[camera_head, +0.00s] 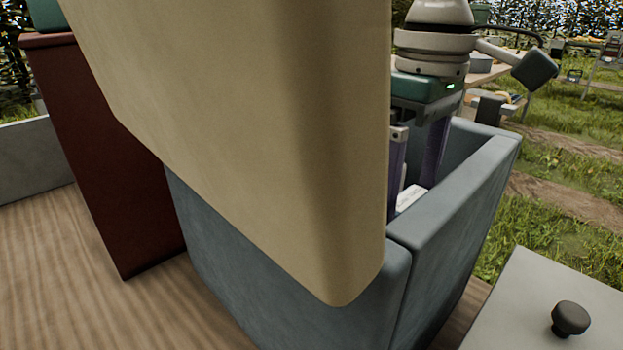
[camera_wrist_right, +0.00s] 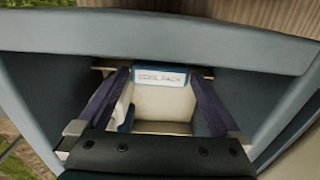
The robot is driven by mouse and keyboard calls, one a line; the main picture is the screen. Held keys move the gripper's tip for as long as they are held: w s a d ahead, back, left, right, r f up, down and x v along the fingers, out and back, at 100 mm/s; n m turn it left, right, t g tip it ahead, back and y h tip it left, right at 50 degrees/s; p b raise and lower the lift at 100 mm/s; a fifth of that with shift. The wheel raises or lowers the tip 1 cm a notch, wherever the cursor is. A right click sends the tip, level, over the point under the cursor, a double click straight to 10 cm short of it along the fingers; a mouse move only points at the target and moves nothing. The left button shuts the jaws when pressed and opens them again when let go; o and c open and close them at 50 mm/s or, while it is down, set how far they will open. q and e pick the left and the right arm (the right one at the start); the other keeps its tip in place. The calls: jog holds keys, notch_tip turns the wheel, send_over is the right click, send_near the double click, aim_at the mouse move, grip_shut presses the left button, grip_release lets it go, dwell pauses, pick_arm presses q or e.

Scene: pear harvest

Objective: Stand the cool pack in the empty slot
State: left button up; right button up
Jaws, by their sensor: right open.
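The cool pack (camera_wrist_right: 160,77) shows in the right wrist view as a pale piece with a lettered label, inside a blue-grey box (camera_wrist_right: 220,42). A white lettered piece (camera_head: 409,197), likely the same pack, partly shows in the head view. My right gripper (camera_head: 413,180) points down into the blue-grey box (camera_head: 462,205) with its purple fingers apart. In the wrist view the fingers stand on either side of the pack; contact is not visible. The empty slot cannot be clearly made out. My left gripper is out of view.
A large beige form (camera_head: 250,110) fills the head view's middle and hides much of the box. A dark red box (camera_head: 105,150) stands to the left on the wooden surface (camera_head: 60,270). A grey panel with a black knob (camera_head: 570,318) is at lower right.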

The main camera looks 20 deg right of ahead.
jog(key=shift+r+p, duration=0.35)
jog(key=shift+r, duration=2)
